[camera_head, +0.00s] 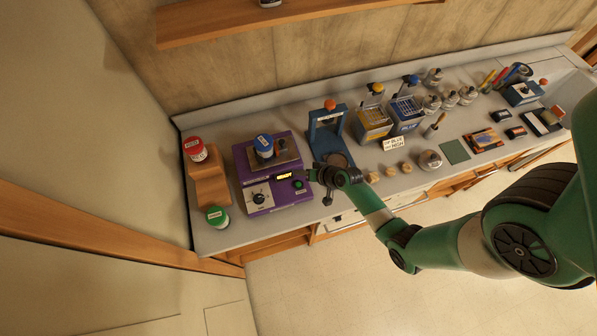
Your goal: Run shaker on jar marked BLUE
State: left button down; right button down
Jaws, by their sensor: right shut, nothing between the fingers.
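The purple shaker (262,206) stands at the left part of the bench. A jar with a blue lid (264,146) sits upright on its top plate. The shaker's front has a knob (258,198), a small lit yellow display (285,176) and a green button (298,185). My right gripper (311,175) is shut and empty, its tips at the shaker's front right edge close to the green button; I cannot tell whether they touch. My left gripper is out of view.
A red-lidded jar (195,149) stands on a wooden step block (208,184). A green-lidded jar (217,216) stands in front of it. A blue press-like device (326,130) stands right of the shaker. Racks, bottles and small tools fill the bench further right.

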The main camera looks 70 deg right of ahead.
aim_at(299, 185)
notch_tip(299, 185, down, 9)
jog(key=b, duration=0.8)
jog(key=shift+r, duration=0.15)
dwell(1.4)
jog(key=shift+f+b, duration=0.3)
jog(key=shift+f, duration=0.05)
